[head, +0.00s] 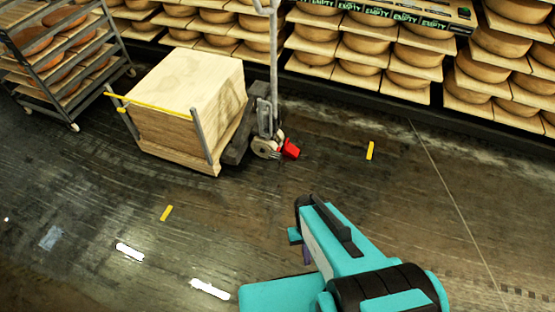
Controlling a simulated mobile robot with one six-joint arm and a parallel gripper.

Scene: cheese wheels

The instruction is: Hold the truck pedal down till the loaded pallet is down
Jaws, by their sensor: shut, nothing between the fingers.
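The pallet truck (263,112) stands left of centre in the head view, its grey handle upright. Its red pedal (290,149) sticks out low on the right side, beside a pale wheel. A large wooden crate (187,85) rests on a wooden pallet (190,158) on the truck. Whether the pallet touches the floor cannot be told. My gripper (299,236) is at the end of my teal arm, in front of the pedal and well apart from it.
Shelves of cheese wheels (365,50) line the back wall. A rack (62,60) with cheese stands at the left. A yellow bar (150,105) spans posts by the crate. Yellow marks (370,151) lie on the floor. The floor between my arm and the truck is clear.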

